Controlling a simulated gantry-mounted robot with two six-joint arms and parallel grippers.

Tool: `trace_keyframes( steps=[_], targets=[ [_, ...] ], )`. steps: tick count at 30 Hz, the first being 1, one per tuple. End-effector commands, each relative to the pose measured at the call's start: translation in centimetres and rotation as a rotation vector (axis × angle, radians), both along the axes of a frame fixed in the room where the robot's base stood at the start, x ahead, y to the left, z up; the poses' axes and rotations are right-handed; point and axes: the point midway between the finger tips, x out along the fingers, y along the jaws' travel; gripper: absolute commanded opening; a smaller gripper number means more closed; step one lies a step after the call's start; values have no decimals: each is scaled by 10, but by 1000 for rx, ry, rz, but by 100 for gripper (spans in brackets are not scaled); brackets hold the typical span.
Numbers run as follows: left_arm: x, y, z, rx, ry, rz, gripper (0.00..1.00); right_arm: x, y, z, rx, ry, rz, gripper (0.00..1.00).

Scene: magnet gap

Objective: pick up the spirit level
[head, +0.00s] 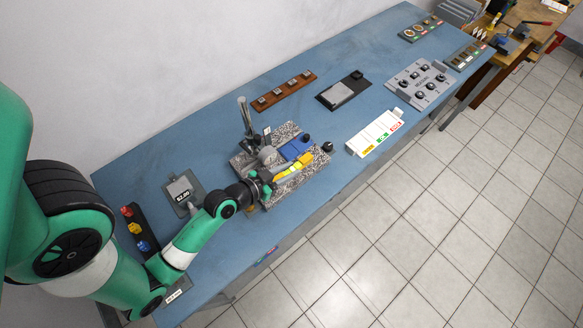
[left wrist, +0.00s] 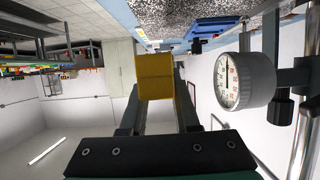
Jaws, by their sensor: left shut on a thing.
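The yellow spirit level (head: 291,168) is above or on the speckled granite plate (head: 285,190) in the head view; I cannot tell whether it touches the plate. My left gripper (head: 268,181) is shut on it. In the left wrist view the yellow body of the level (left wrist: 155,76) sits between the two fingers of my left gripper (left wrist: 158,92), seen end-on. The far part of the level is hidden there. My right gripper is not in view.
A dial gauge (left wrist: 243,80) on a stand with a post (head: 245,115) is close beside the level. A blue block (head: 295,149) lies just behind it. A display device (head: 183,192) is at the left. A white labelled tray (head: 375,133) stands right, with bare blue table between.

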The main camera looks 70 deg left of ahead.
Motion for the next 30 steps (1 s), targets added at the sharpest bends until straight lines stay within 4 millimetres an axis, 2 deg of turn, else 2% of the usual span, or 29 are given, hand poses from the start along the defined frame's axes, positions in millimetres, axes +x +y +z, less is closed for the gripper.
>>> trace_keyframes(
  steps=[1, 3, 6, 8, 9, 13, 16, 30],
  targets=[
    [-9, -10, 23, 2, -1, -5, 0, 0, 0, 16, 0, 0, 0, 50],
    [-22, -24, 47, 1, -1, -7, 0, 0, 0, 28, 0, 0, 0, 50],
    [-47, -50, 56, 1, 8, -13, 0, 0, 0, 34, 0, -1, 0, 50],
    [-57, -61, 64, 4, 4, -17, 0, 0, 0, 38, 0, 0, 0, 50],
    [-59, -65, 60, 2, 7, -18, 0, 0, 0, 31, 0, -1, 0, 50],
    [-71, -75, 68, 4, -1, -17, 0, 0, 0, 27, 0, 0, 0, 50],
    [-76, -84, 65, -1, 19, -28, 0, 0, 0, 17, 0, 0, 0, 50],
    [-85, -86, 78, 0, -3, -1, 0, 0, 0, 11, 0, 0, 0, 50]
  ],
)
